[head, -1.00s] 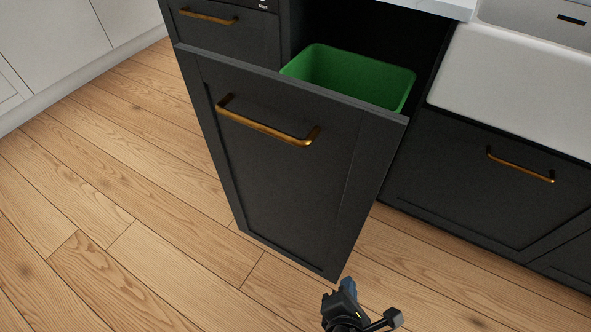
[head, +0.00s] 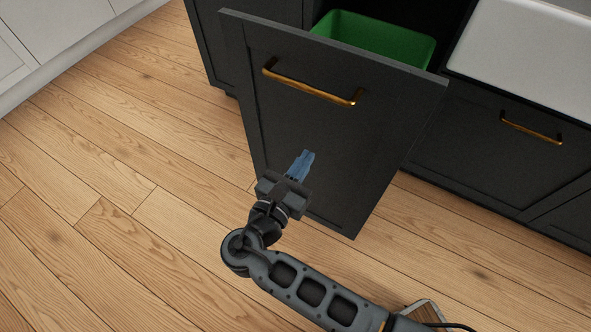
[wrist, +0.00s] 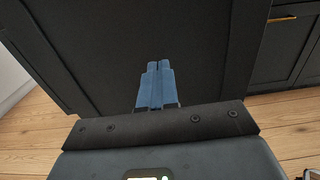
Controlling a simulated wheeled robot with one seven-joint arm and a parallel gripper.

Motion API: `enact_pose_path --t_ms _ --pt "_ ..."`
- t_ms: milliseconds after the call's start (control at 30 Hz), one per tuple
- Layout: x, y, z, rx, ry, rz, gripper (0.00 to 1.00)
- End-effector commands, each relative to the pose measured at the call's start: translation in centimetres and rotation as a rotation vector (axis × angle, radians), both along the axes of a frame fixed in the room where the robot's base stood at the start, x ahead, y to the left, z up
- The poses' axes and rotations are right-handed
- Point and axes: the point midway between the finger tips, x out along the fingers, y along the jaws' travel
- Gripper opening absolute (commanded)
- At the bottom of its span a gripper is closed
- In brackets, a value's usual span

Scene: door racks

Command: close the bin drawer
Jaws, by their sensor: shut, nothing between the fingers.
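The bin drawer (head: 330,140) is pulled out from the dark cabinets, with a dark panelled front and a brass bar handle (head: 311,88) near its top. A green bin (head: 378,38) stands inside it behind the front. My gripper (head: 306,156) is shut and empty, its blue fingers pointing at the drawer front below the handle. In the wrist view the shut fingertips (wrist: 159,64) lie against the dark front panel (wrist: 95,50) in the picture; whether they touch it I cannot tell.
A dark cabinet with a brass handle (head: 531,128) and a white sink (head: 530,45) are at the right. White cabinets (head: 50,40) are at the far left. The wooden floor (head: 110,190) is clear at the left and front.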

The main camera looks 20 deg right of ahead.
Motion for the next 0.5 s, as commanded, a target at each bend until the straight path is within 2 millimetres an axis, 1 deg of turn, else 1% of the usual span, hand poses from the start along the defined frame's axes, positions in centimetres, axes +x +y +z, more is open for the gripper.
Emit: enact_pose_path --t_ms 33,300,500 --pt "0.6 -1.0 0.0 0.001 -0.001 -0.005 0.0" --pt "3.6 -5.0 0.0 0.001 -0.002 -0.003 0.0" --pt "4.8 -6.7 -0.1 0.001 0.0 -0.001 0.0"
